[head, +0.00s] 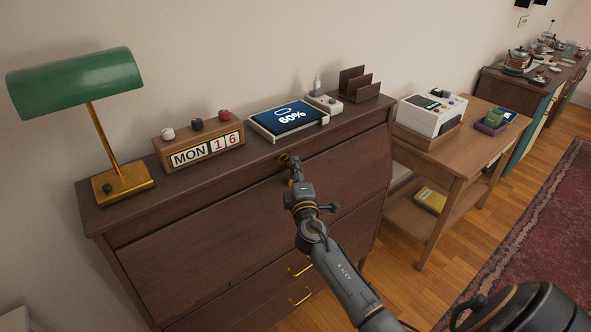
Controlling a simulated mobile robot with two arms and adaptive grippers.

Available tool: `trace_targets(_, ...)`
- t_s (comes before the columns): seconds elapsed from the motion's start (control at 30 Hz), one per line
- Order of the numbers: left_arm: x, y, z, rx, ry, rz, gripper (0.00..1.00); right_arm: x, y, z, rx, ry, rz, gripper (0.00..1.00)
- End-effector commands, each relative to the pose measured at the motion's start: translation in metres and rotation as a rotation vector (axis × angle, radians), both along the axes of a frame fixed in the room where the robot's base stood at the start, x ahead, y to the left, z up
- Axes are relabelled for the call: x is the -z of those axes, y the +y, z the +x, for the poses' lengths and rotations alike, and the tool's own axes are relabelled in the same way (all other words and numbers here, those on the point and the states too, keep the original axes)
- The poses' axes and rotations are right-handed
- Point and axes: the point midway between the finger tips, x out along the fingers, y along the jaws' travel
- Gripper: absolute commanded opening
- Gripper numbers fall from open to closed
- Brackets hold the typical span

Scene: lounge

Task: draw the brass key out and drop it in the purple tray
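The brass key (283,158) shows as a small gold shape at the top edge of the wooden bureau's front (215,210), at the lock. My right gripper (294,166) reaches up to the bureau front, with its fingertips right by the key. The fingers are small and seen from behind, so I cannot tell whether they are open or shut, or touching the key. The purple tray (490,129) sits on the wooden side table to the right, with a green item on it. My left gripper is out of view.
On the bureau top stand a green lamp (75,80), a calendar block (200,149), a tablet (290,116) and a letter rack (358,85). A white machine (430,113) stands on the side table (468,150), left of the tray. The wood floor between furniture and rug is clear.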

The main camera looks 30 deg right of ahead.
Motion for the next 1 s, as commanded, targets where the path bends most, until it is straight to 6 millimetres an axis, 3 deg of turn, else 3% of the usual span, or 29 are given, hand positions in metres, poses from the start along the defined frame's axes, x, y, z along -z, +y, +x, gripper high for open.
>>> trace_targets(1.0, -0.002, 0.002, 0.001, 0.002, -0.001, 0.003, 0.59, -0.001, -0.002, -0.021, 0.001, -0.002, -0.001, 0.00)
